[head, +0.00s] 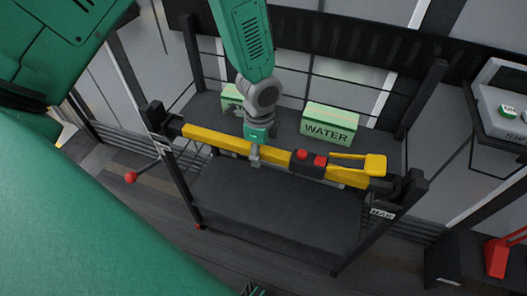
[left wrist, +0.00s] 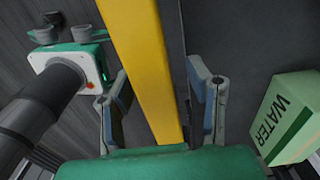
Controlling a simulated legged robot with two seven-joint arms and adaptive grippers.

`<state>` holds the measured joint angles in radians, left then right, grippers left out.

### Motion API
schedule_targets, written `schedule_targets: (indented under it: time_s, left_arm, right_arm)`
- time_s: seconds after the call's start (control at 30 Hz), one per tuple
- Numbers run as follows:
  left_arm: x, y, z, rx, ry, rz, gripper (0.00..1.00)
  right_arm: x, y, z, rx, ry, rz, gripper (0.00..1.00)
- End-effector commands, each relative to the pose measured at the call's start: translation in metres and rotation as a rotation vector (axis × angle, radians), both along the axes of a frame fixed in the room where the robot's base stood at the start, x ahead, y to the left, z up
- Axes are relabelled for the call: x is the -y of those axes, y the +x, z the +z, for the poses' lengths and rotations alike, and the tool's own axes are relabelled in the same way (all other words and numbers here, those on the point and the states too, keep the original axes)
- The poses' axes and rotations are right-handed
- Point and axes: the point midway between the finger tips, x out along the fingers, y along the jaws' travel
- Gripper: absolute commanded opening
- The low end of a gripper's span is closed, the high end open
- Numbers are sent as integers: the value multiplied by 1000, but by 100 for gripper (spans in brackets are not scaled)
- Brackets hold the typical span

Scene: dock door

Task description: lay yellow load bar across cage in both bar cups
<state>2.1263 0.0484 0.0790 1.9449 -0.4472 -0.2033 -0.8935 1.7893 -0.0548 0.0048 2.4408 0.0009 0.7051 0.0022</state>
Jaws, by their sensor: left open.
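The yellow load bar (head: 212,139) spans the front top of the black-framed cage (head: 182,183), with a dark section, red buttons and a yellow handle towards its right. Its left end is at the left dark bar cup (head: 154,114). Its right end is close to the right bar cup (head: 411,184); I cannot tell how deep either end sits. My left gripper (head: 255,158) is at the bar near its middle. In the left wrist view the yellow bar (left wrist: 146,55) runs between the open fingers of my left gripper (left wrist: 160,92), with gaps on both sides.
Green WATER boxes (head: 329,124) stand in the cage behind the bar. A red-knobbed lever (head: 131,177) sticks out at the left post. A control panel (head: 500,105) is at the right, with a red object (head: 497,257) below. The cage's front deck (head: 275,210) is clear.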

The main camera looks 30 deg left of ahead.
Motion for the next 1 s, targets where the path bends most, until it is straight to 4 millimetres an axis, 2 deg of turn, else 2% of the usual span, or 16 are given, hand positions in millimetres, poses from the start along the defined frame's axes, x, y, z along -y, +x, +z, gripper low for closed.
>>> schedule_targets:
  time_s: [0.17,0.4,0.6,0.87,0.93,1.0]
  left_arm:
    - [4,2,23,4,3,-2,45]
    - [5,2,77,5,3,-1,45]
    - [1,1,110,3,1,-1,45]
    - [1,1,125,1,1,-1,45]
    - [2,0,124,-1,1,3,45]
    - [5,-6,113,-8,-8,35,45]
  right_arm:
    - [0,0,3,0,0,0,0]
    - [0,0,9,0,0,-1,0]
    - [0,0,12,0,0,-1,0]
    - [0,0,13,0,0,0,0]
    - [0,0,13,0,0,0,0]
    - [0,0,13,0,0,0,0]
